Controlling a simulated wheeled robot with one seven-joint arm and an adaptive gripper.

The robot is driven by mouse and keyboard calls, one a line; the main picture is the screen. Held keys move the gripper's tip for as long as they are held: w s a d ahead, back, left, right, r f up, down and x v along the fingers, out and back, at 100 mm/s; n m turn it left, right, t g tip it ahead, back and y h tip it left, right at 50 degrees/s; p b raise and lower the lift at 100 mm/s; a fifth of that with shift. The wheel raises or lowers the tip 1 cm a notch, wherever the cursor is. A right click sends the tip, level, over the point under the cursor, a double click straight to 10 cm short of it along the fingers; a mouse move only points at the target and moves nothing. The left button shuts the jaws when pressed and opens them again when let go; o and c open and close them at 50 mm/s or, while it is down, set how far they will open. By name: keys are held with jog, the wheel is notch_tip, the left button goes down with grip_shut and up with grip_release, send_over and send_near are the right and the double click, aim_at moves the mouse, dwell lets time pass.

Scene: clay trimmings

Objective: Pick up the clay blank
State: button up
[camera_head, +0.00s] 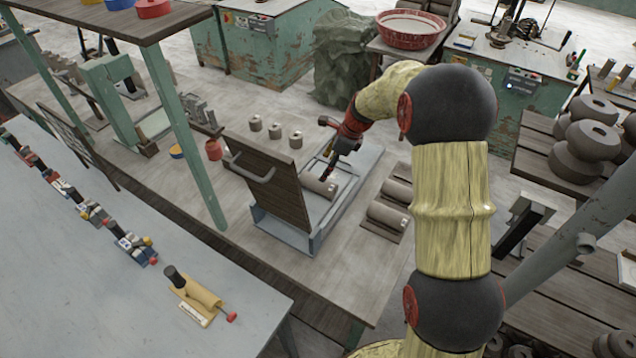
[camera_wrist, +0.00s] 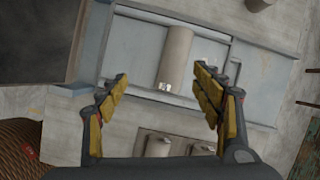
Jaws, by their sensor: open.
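The clay blank, a smooth grey-brown cylinder (camera_head: 318,186), lies in a blue-grey metal frame (camera_head: 322,243) beside an upright dark wooden panel with a handle (camera_head: 275,192). A small white mark shows at one end. In the wrist view the blank (camera_wrist: 176,57) lies in the pale frame (camera_wrist: 125,60), beyond my fingertips. My gripper (camera_head: 328,173) points down over the frame, close to the blank. In the wrist view my gripper (camera_wrist: 160,77) has its yellow-padded fingers wide apart with nothing between them. I cannot tell its exact height above the blank.
Two similar cylinders (camera_head: 388,216) lie on a dark board right of the frame; they also show in the wrist view (camera_wrist: 158,145). Three small grey cylinders (camera_head: 275,131) stand behind the frame. A green post (camera_head: 192,130) rises at left. The bench front is clear.

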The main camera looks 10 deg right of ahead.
aim_at(319, 182)
jog(key=w+f+m, duration=0.1)
jog(key=f, duration=0.1)
jog(key=w+f+m, duration=0.1)
jog(key=f, duration=0.1)
jog(key=w+d+f+m, duration=0.1)
jog(key=f, duration=0.2)
jog(key=shift+w+m, duration=0.25)
jog(key=shift+m, duration=0.05)
jog(key=shift+x, duration=0.85)
jog(key=x, duration=0.6)
jog(key=shift+w+b, duration=0.2)
jog(key=shift+b, duration=0.2)
jog(key=shift+r, duration=0.1)
jog(key=shift+c, duration=0.9)
jog(key=c, duration=1.5)
grip_shut()
